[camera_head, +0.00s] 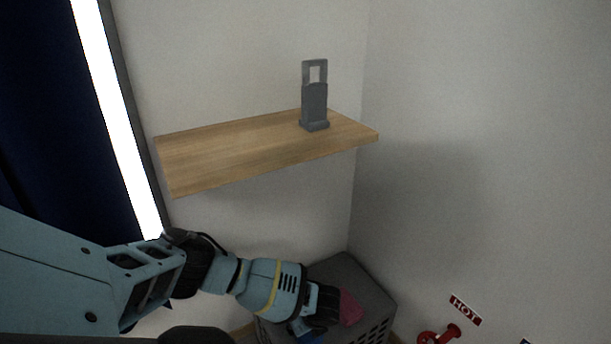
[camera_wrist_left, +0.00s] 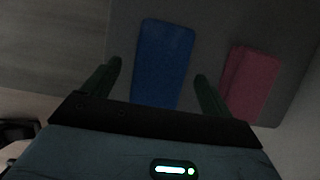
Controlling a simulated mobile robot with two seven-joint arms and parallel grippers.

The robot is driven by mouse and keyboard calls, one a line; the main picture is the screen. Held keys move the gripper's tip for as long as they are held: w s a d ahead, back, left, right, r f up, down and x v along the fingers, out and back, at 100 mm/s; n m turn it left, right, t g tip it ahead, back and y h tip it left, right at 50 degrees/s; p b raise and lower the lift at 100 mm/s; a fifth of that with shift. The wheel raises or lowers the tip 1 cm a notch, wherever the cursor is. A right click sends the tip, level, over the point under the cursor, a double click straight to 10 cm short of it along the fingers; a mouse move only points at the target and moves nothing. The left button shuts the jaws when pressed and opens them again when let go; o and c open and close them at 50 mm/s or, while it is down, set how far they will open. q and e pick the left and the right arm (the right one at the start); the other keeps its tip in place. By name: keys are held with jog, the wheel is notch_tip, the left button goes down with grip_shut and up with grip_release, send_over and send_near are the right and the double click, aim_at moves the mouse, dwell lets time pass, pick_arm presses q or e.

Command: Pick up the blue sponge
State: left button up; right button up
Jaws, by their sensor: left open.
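The blue sponge (camera_wrist_left: 163,62) lies flat on a grey surface in the left wrist view, between and just beyond the two fingers of my left gripper (camera_wrist_left: 158,85). The gripper is open, with one finger on each side of the sponge's near end. I cannot tell how far above the sponge the fingers are. The left fingertips are hidden there. My right gripper is not in view.
A pink-red sponge (camera_wrist_left: 250,82) lies right of the blue one. Both are on a dark grey basket (camera_head: 372,290) in the corner. A wooden shelf (camera_head: 230,150) with a grey holder (camera_head: 314,105) is above. A red valve (camera_head: 440,335) is at the lower right.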

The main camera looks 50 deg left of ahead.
pick_arm(q)
jog(key=b+x, duration=0.1)
jog(key=x, duration=0.1)
jog(key=shift+f, duration=0.3)
jog(key=shift+r, duration=0.1)
jog(key=shift+f, duration=0.25)
jog(key=shift+c, duration=0.2)
jog(key=c, duration=1)
